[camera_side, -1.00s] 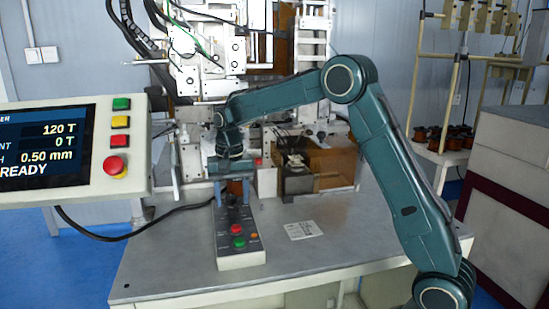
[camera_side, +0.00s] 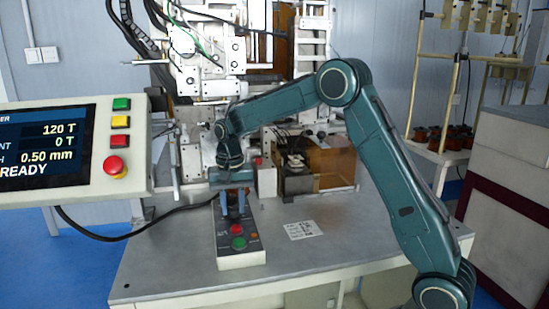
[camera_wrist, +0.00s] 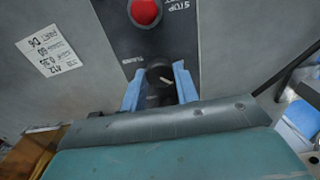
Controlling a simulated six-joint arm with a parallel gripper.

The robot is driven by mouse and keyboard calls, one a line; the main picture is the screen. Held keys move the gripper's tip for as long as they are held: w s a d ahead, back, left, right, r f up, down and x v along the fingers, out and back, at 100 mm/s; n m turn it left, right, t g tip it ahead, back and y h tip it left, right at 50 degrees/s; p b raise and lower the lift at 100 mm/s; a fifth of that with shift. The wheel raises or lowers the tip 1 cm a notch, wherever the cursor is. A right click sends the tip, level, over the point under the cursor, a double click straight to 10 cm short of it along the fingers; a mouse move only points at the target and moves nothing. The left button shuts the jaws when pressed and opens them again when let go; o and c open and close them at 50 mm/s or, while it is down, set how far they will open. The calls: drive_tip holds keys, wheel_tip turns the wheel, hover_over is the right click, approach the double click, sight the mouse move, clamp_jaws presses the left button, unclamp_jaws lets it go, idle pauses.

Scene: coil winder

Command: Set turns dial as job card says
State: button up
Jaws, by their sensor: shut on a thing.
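The turns dial (camera_wrist: 160,76) is a dark round knob with a pale pointer line, on the grey control box (camera_side: 241,259). My gripper (camera_wrist: 157,90) has its two blue fingers on either side of the dial, shut on it. In the side view my gripper (camera_side: 235,206) points down at the rear part of the box and hides the dial. The job card (camera_side: 303,230) lies flat on the table right of the box. In the wrist view the card (camera_wrist: 49,55) seems to read "PART D6" on top; its other lines are hard to read. The screen (camera_side: 45,145) shows 120 T, 0 T, 0.50 mm and READY.
A red button (camera_side: 237,229), a green button (camera_side: 239,243) and a small orange light (camera_side: 253,236) sit on the box near the gripper. The winding machine (camera_side: 205,80) stands close behind. The table's front right is clear.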

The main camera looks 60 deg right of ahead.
sight(233, 208)
drive_tip(key=shift+n, duration=0.4)
drive_tip(key=n, duration=0.3)
drive_tip(key=shift+n, duration=2.5)
drive_tip(key=shift+r, duration=0.1)
drive_tip(key=o, duration=1)
drive_tip(key=shift+r, duration=0.1)
wheel_tip(233, 208, up, 14)
drive_tip(key=shift+f, duration=0.2)
